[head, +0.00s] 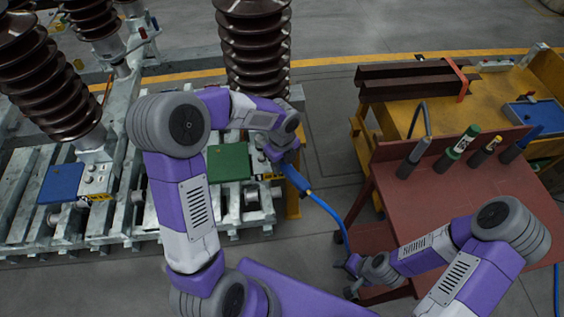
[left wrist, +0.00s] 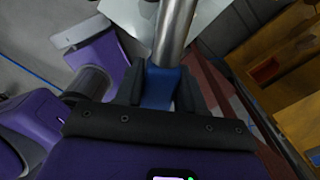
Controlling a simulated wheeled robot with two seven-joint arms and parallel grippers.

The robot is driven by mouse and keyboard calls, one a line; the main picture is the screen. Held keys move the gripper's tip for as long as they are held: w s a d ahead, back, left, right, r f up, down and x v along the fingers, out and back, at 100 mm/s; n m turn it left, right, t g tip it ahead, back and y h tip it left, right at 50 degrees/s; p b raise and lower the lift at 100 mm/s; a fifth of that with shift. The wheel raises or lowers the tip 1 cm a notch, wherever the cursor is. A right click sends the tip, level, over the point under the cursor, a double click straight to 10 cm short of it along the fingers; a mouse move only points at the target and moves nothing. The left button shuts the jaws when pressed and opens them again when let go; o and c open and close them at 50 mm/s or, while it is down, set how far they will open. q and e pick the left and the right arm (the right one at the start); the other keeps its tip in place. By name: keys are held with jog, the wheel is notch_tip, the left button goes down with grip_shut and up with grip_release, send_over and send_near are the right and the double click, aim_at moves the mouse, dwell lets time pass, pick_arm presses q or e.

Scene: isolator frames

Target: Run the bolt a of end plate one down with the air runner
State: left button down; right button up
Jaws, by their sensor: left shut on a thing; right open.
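The air runner (head: 294,178) is blue, with a blue hose running down from it. My left gripper (head: 282,157) is shut on it beside the base of the right-hand insulator. In the left wrist view the fingers (left wrist: 159,88) close around the runner's blue body (left wrist: 158,92), and its bare metal barrel (left wrist: 175,30) reaches up past them. Bolt a and end plate one cannot be told apart here; my left arm covers part of the frame. My right gripper (head: 352,268) is open and empty, low beside the red-brown table (head: 440,205).
Brown ribbed insulators (head: 255,50) stand on a galvanised frame (head: 120,225). A green panel (head: 228,162) and a blue panel (head: 60,184) lie on it. Several upright tools (head: 459,145) stand on the red-brown table. A yellow bench (head: 410,115) is behind. Grey floor lies between frame and table.

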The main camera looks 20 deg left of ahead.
pick_arm(q)
jog(key=shift+r, duration=0.15)
notch_tip(320, 180, up, 7)
jog(key=p, duration=0.7)
dwell(0.4)
